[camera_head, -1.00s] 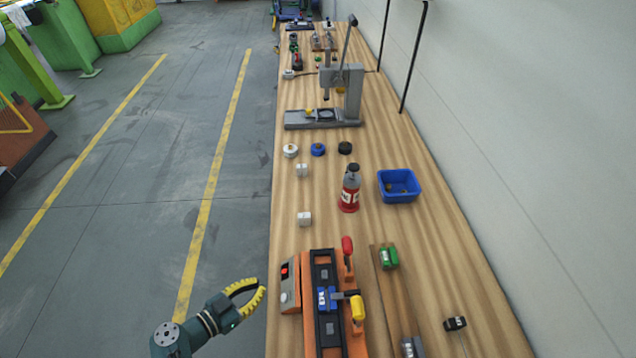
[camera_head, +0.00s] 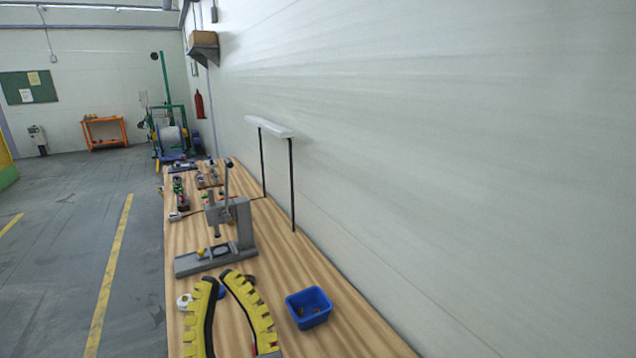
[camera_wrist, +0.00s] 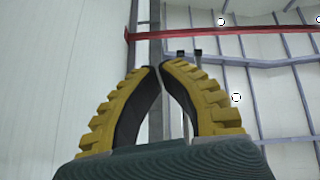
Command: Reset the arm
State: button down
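My gripper (camera_head: 219,277) has two curved yellow fingers with dark inner pads. It shows at the bottom of the head view, pointing up, in front of the near part of the bench. The fingers also show in the wrist view (camera_wrist: 159,68). They arch inward and their tips all but meet. No object is between them. The wrist view looks toward wall and ceiling beams, with no bench in it.
The wooden bench (camera_head: 345,318) runs along the white wall. A grey press (camera_head: 242,228) stands on it beyond the gripper. A blue bin (camera_head: 309,309) is right of the fingers. A white round part (camera_head: 184,301) lies to their left. Open floor lies left of the bench.

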jog(key=s+d+r+m+h, duration=0.1)
jog(key=s+d+m+h, duration=0.4)
jog(key=d, duration=0.4)
jog(key=s+d+m+h, duration=0.2)
jog(key=d+m+h, duration=0.1)
jog(key=d+h, duration=0.55)
notch_tip(320, 180, up, 20)
jog(key=y+p, duration=0.1)
jog(key=p, duration=1.9)
jog(key=shift+w+a+f+n, duration=0.15)
jog(key=shift+w+a+n, duration=0.1)
jog(key=shift+w+n, duration=0.1)
